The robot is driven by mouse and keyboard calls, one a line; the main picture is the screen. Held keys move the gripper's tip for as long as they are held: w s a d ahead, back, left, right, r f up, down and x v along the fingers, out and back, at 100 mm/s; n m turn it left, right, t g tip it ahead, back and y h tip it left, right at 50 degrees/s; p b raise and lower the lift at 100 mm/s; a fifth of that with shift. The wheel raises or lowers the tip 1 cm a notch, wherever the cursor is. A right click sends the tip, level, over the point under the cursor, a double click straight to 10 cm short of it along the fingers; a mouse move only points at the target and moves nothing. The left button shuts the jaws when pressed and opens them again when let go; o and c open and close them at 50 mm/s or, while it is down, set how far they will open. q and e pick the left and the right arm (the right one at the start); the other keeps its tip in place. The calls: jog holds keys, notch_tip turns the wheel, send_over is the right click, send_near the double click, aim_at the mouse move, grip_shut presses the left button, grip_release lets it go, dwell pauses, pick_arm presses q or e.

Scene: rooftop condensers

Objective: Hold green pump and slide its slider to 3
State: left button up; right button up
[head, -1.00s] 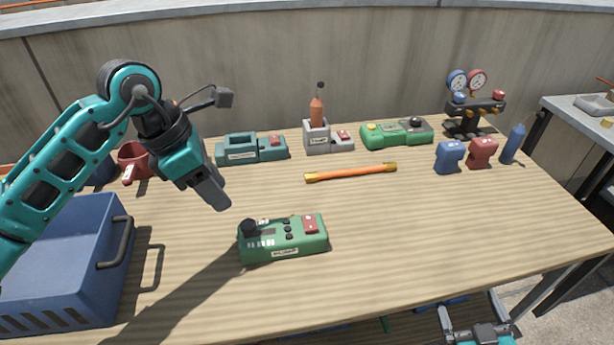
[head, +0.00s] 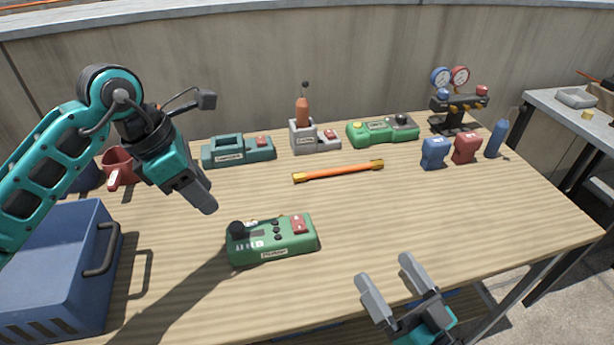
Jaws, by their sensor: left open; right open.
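The green pump (head: 272,241) lies on the wooden table near its front middle. It has a black knob at its left end, small black buttons and a red patch at its right end. I cannot make out the slider's marks or setting. My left gripper (head: 208,205) hangs above and to the left of the pump, apart from it, with its fingers lined up from this angle; it is open and empty. My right gripper (head: 390,275) is open and empty at the table's front edge, to the right of the pump.
A blue crate (head: 55,270) stands at the left. An orange rod (head: 338,171) lies behind the pump. Along the back are a teal device (head: 238,150), a grey holder (head: 315,137), another green device (head: 383,131) and a gauge set (head: 458,110). The table right of the pump is clear.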

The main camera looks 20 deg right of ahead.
jog(key=w+a+r+n+g+y, duration=0.2)
jog(key=w+a+r+n+y, duration=0.55)
jog(key=r+n+y, duration=0.35)
jog(key=s+a+r+n+g+y, duration=0.2)
jog(key=a+r+n+g+y, duration=0.1)
jog(key=a+n+g, duration=0.55)
jog(key=s+a+r+n+g+y, duration=0.15)
jog(key=a+n+g+y, duration=0.3)
jog(key=n+g, duration=0.7)
jog(key=n+t+h, duration=0.2)
jog(key=n+h, duration=2.1)
send_near(292, 223)
notch_tip(292, 223, down, 11)
jog(key=shift+f, duration=0.25)
